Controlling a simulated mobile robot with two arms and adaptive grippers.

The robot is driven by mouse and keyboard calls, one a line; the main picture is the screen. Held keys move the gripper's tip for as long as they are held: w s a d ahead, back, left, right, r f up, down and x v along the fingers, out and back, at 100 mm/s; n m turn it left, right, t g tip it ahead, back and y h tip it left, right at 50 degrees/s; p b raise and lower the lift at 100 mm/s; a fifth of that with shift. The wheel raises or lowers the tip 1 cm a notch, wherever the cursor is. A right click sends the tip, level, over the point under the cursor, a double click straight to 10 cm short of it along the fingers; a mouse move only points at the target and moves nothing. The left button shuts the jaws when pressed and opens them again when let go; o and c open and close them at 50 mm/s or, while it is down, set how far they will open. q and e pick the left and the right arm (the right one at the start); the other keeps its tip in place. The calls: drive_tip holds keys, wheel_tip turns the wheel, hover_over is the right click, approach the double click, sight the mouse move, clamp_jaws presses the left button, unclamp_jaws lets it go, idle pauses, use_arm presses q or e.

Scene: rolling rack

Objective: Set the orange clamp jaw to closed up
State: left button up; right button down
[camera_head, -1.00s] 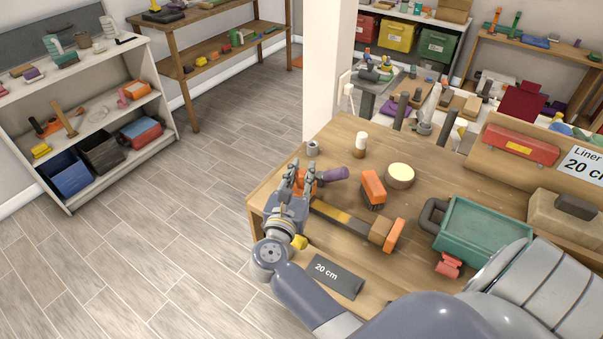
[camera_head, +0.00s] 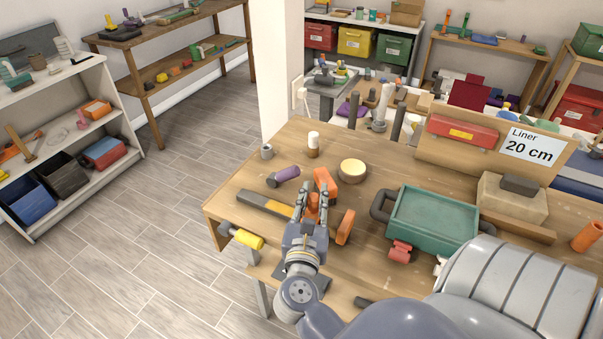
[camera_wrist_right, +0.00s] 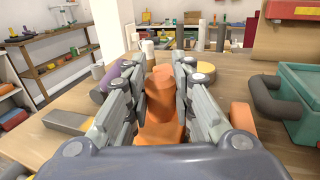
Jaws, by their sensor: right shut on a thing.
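The orange clamp lies on the wooden table. Its bar (camera_head: 262,204), grey with a yellow stretch, runs from upper left toward the gripper. One orange jaw (camera_head: 345,227) stands at the bar's right end. My right gripper (camera_head: 312,200) is shut on the other orange jaw, which shows between the fingers in the wrist view (camera_wrist_right: 160,130). The held jaw is a short way left of the end jaw; the fingers and palm hide much of it and the bar there. My left gripper is not in view.
A purple-handled tool (camera_head: 283,176) and a round cream-topped piece (camera_head: 352,170) lie behind. A green tray (camera_head: 433,219) is to the right. A yellow handle (camera_head: 245,238) sticks out at the table's left edge.

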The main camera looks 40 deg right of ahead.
drive_tip(key=shift+s+d, duration=0.3)
drive_tip(key=shift+s, duration=0.15)
drive_tip(key=c, duration=1.6)
unclamp_jaws()
drive_tip(key=shift+f, duration=0.1)
drive_tip(key=shift+o, duration=1.3)
drive_tip(key=shift+d, duration=0.1)
drive_tip(key=shift+s, duration=0.15)
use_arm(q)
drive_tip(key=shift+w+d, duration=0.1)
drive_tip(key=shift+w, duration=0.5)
use_arm(e)
drive_tip(key=v, duration=0.7)
drive_tip(key=shift+s+a, duration=0.1)
drive_tip(key=shift+a, duration=0.1)
